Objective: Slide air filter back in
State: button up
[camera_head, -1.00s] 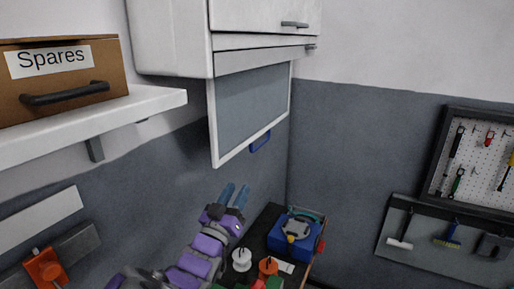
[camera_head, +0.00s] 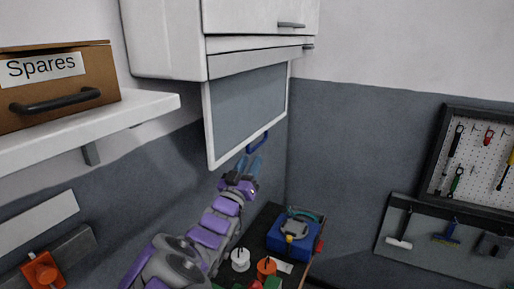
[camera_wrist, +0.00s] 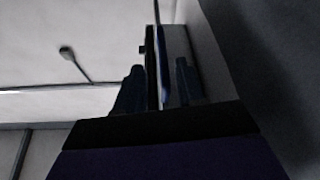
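The air filter (camera_head: 246,112) is a grey panel in a white frame. It hangs down from the slot under the white wall cabinet, with a blue handle (camera_head: 258,143) at its lower edge. My gripper (camera_head: 249,165) is just below the handle, pointing up. In the wrist view, the two dark blue fingers (camera_wrist: 160,80) stand apart. The blue handle (camera_wrist: 163,65) shows edge-on in the gap between them, and no finger clearly presses on it. How far the handle reaches between the fingers cannot be told.
The white cabinet (camera_head: 165,40) is above the filter. A shelf (camera_head: 130,115) with a Spares box (camera_head: 60,85) juts out at left. Below, a dark workbench holds a blue case (camera_head: 292,237) and spools. A pegboard (camera_head: 478,150) hangs at right.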

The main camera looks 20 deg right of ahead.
aim_at(257, 145)
jog(key=x, duration=0.3)
jog(key=shift+w+a+r, duration=0.1)
jog(key=shift+a, duration=0.05)
jog(key=shift+w+d+r, duration=0.25)
jog(key=shift+w+r, duration=0.15)
jog(key=shift+w, duration=0.2)
jog(key=shift+w+d+r, duration=0.1)
jog(key=shift+w+d, duration=0.15)
jog(key=shift+d, duration=0.25)
jog(key=shift+w+d+r, duration=0.1)
jog(key=shift+w+d, duration=0.15)
jog(key=shift+d, duration=0.25)
jog(key=shift+a, duration=0.25)
jog(key=c, duration=0.3)
jog(key=shift+s+r, duration=0.1)
grip_shut()
